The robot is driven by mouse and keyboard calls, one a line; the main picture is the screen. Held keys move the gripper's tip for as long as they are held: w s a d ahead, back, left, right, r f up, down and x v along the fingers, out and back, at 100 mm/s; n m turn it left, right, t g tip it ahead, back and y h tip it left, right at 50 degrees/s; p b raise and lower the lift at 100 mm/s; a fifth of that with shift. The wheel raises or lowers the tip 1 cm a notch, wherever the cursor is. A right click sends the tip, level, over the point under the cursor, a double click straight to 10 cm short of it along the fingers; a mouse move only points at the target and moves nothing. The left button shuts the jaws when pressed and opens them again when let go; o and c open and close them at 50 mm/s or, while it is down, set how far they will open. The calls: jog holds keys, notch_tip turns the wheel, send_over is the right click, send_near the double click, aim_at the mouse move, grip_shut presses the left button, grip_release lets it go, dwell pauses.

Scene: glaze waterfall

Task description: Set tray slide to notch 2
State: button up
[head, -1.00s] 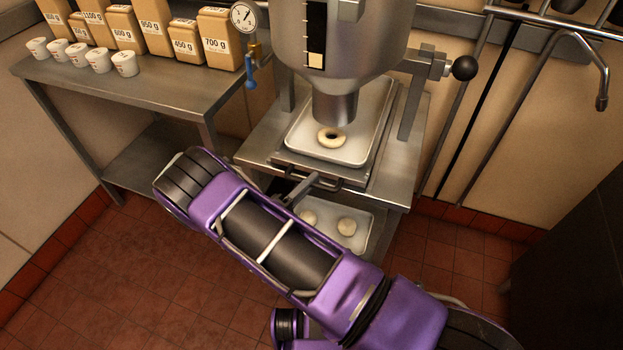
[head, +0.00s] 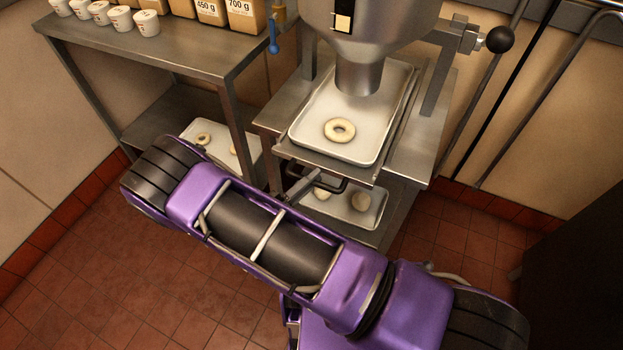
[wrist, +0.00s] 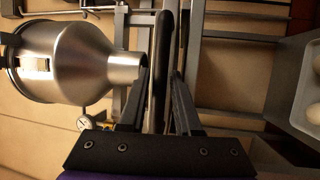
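The tray slide (head: 371,177) carries a pale tray (head: 307,134) with one dough ring (head: 339,130) on it. It extends forward from the steel stand, beneath the hopper nozzle (head: 358,78). The ring lies in front of the nozzle. A dark bar handle (head: 343,184) is at the slide's front. My gripper (head: 311,183) is at this handle, partly hidden by my purple arm. In the wrist view, my gripper's two fingers (wrist: 162,78) flank the dark handle (wrist: 163,45) closely and appear shut on it. I cannot make out notch marks.
A lower tray (head: 345,212) with dough pieces sits under the slide. A side table (head: 190,50) with cups and weighed bags stands left, another tray (head: 222,150) below it. A ball-ended lever (head: 499,39) is at right. The floor in front is clear.

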jog(key=b+v, duration=0.2)
jog(key=v, duration=1.5)
jog(key=shift+s, duration=0.15)
jog(key=shift+a, duration=0.15)
